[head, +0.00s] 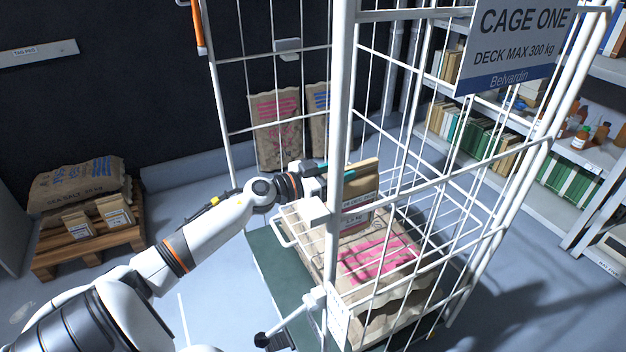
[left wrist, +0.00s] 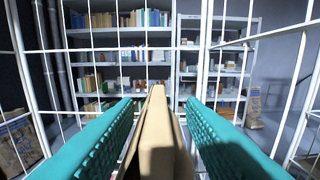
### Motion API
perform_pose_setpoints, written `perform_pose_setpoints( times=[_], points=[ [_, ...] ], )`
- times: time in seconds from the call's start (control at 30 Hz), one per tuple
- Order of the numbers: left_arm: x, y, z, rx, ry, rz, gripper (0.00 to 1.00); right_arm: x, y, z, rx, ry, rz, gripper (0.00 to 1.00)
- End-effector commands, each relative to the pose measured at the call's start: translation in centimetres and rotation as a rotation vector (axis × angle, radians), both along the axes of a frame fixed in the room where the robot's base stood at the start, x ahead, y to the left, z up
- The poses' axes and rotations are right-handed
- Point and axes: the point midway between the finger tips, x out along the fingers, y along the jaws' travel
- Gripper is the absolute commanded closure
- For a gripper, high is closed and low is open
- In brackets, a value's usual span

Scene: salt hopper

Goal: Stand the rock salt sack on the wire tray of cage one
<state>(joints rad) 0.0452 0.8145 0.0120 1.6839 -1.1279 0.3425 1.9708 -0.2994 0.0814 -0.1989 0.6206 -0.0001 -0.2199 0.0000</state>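The rock salt sack (head: 358,207) is a small brown paper bag with a white label. It stands upright inside cage one, its base at the white wire tray (head: 283,238); bars partly cover it, and I cannot tell whether its whole base touches the wires. My left gripper (head: 345,170) reaches into the cage at the sack's upper part. In the left wrist view the sack (left wrist: 158,135) is between the teal fingers, with narrow gaps showing beside it, so the gripper looks open around it. My right gripper is not in view.
A large pink-printed sack (head: 375,258) lies low in the cage. A pallet with sacks (head: 85,250) is at the left. Shelves (head: 590,150) stand at the right. Floor between is clear.

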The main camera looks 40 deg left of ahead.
Motion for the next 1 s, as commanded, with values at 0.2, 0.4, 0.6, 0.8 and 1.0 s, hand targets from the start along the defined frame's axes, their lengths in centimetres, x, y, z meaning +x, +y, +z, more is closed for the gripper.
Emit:
perform_pose_setpoints(
  times=[0.2, 0.4, 0.6, 0.8, 1.0],
  points=[
    [-3.8, 1.5, -0.3, 0.002, 0.005, 0.0, 0.64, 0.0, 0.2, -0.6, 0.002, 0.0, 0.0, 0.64],
    [-6.5, 2.7, -0.2, -0.002, 0.004, 0.0, 0.64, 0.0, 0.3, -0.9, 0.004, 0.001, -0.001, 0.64],
    [-8.1, 3.3, -0.1, 0.0, 0.002, -0.001, 0.64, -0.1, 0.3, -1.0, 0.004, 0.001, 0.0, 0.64],
    [-8.5, 3.5, 0.0, 0.001, 0.0, 0.0, 0.64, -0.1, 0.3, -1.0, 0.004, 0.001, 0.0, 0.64],
    [-8.5, 3.5, 0.0, 0.0, 0.0, 0.0, 0.64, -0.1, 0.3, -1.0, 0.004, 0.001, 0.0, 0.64]
  ],
)
